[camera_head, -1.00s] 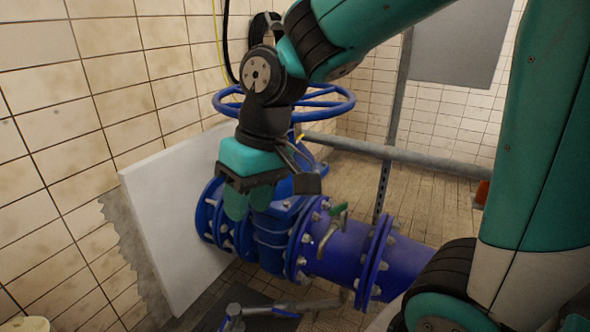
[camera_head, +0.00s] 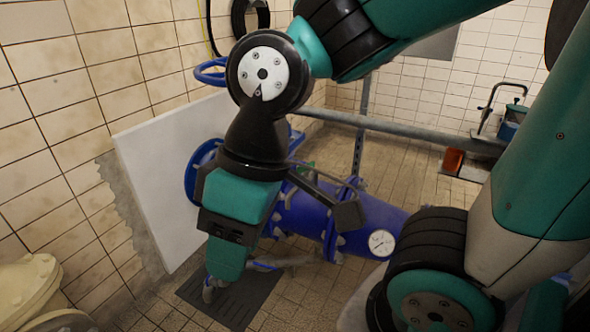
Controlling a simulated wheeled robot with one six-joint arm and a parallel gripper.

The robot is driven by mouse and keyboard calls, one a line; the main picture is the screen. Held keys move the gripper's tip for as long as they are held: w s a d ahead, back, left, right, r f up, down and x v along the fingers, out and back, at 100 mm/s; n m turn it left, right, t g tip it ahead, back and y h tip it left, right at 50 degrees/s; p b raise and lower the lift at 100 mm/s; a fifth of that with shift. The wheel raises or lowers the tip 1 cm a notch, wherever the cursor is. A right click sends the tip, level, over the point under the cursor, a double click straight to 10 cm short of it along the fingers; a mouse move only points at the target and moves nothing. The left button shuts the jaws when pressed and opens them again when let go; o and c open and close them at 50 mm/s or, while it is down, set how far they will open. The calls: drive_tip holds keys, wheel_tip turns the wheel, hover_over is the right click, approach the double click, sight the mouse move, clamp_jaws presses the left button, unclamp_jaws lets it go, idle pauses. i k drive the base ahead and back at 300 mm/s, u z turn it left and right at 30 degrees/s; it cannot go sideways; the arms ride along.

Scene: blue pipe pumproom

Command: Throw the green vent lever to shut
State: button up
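The green vent lever sits on top of the blue pipe (camera_head: 360,216). Only a small green piece (camera_head: 306,167), probably part of it, shows behind my arm; its position cannot be read. My gripper (camera_head: 224,262) hangs fingers down in front of the blue valve, nearer the camera than the pipe. I see nothing held. It appears apart from the lever.
A blue handwheel (camera_head: 210,72) is mostly hidden behind my wrist. A grey rail (camera_head: 400,128) crosses behind the pipe. A white panel (camera_head: 165,185) stands at the left wall. A gauge (camera_head: 381,243) is on the pipe's near side.

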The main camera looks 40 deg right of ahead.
sight(305, 171)
drive_tip(key=u, duration=1.1)
drive_tip(key=i, duration=0.95)
drive_tip(key=z, duration=1.9)
drive_tip(key=i, duration=0.5)
drive_tip(key=u, duration=0.05)
